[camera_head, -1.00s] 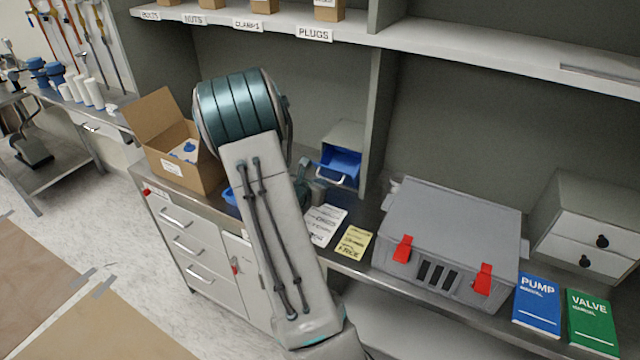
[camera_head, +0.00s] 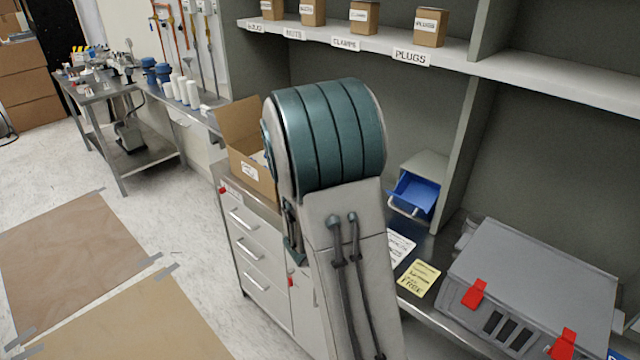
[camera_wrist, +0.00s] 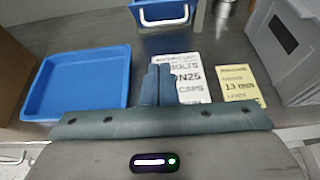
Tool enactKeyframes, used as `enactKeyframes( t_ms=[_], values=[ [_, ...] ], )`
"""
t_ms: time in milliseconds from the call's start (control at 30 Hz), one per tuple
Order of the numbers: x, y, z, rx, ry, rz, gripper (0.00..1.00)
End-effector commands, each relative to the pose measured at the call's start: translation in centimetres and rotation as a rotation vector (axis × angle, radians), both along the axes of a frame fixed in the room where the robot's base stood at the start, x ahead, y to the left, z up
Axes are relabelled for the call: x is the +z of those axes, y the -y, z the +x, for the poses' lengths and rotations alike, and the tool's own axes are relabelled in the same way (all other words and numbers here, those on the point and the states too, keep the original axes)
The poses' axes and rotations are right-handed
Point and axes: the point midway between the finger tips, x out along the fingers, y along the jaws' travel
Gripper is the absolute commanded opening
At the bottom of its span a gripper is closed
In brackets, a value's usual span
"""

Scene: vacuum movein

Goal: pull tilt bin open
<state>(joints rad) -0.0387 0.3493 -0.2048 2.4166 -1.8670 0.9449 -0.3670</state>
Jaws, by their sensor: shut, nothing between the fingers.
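The tilt bin is a blue bin (camera_head: 414,190) with a white handle (camera_head: 403,207), in a grey housing (camera_head: 430,163) at the back of the bench. In the head view it leans out of the housing, with its inside showing. In the wrist view its blue front (camera_wrist: 160,12) and white handle show at the top edge. My gripper (camera_wrist: 157,72) is shut and empty, its fingers together over the bench, pointing toward the bin and apart from the handle. In the head view my arm hides most of the gripper.
A shallow blue tray (camera_wrist: 80,85) lies left of my fingers. A white label sheet (camera_wrist: 180,75) and a yellow note (camera_wrist: 235,84) lie to the right. A grey case (camera_head: 535,285) with red latches stands farther right. An open cardboard box (camera_head: 245,150) stands at left.

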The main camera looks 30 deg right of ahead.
Motion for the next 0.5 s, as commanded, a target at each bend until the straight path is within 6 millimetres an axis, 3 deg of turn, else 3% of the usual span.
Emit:
enactKeyframes(
  t_ms=[267, 500],
  values=[
    [0.8, -0.1, -0.8, -0.055, 0.046, 0.031, 0.00],
    [3.4, -1.7, -5.6, -0.374, 0.300, 0.237, 0.00]
  ],
)
